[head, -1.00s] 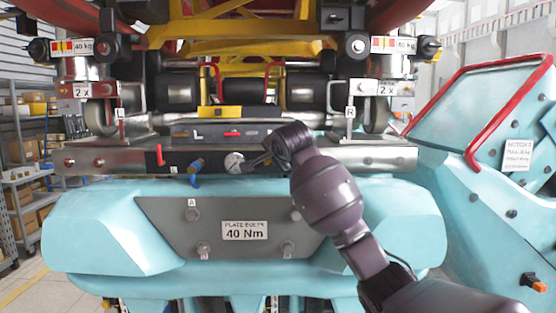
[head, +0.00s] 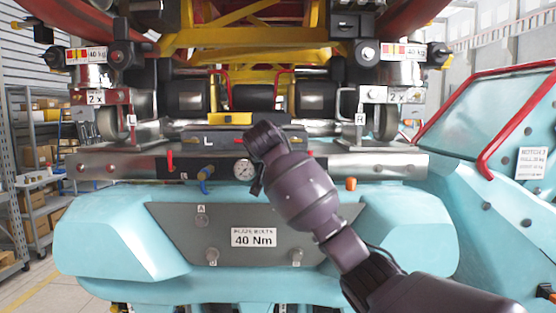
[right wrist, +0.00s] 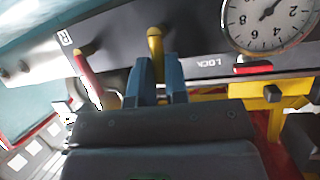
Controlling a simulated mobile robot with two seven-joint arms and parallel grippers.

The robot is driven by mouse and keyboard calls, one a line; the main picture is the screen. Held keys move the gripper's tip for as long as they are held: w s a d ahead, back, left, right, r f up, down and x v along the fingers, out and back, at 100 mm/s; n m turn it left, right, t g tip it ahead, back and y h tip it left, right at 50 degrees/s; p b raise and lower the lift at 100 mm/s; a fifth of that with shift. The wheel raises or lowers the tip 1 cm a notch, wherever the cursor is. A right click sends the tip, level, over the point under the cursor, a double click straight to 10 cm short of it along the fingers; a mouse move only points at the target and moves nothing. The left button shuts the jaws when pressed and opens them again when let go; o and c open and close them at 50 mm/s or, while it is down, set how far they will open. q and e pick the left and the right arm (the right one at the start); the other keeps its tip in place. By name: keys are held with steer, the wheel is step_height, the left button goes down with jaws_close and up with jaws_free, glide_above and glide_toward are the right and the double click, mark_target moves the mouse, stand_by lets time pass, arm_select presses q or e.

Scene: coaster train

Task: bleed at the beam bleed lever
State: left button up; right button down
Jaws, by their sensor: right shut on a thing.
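In the right wrist view, which looks upside down, a yellow lever (right wrist: 155,48) stands out from the dark beam panel beside the pressure gauge. The blue fingertips of my right gripper (right wrist: 159,80) are on both sides of it and shut on it. No label naming this lever is readable. In the head view my right wrist and forearm (head: 300,190) cover this spot, so the lever and fingertips are hidden. The gauge (head: 245,170) shows just left of my wrist, and also in the wrist view (right wrist: 268,18). My left gripper is not in view.
A red lever with a yellow end (right wrist: 88,70) stands beside the held one. A red lever (head: 170,160) and a blue lever (head: 205,173) sit on the beam left of the gauge. The teal housing (head: 120,235) bulges below, with a "40 Nm" plate (head: 254,237).

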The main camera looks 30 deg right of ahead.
steer(key=shift+w+a+n, duration=0.1)
steer(key=shift+a+n, duration=0.05)
steer(key=shift+n, duration=0.25)
stand_by(0.3)
steer(key=c, duration=1.1)
jaws_free()
arm_select(q)
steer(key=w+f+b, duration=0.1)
steer(key=b, duration=0.1)
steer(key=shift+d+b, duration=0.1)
steer(key=shift+b, duration=0.2)
arm_select(e)
steer(key=v, duration=1)
steer(key=shift+a+r, duration=0.1)
steer(key=shift+a, duration=0.3)
steer(key=shift+s, duration=0.25)
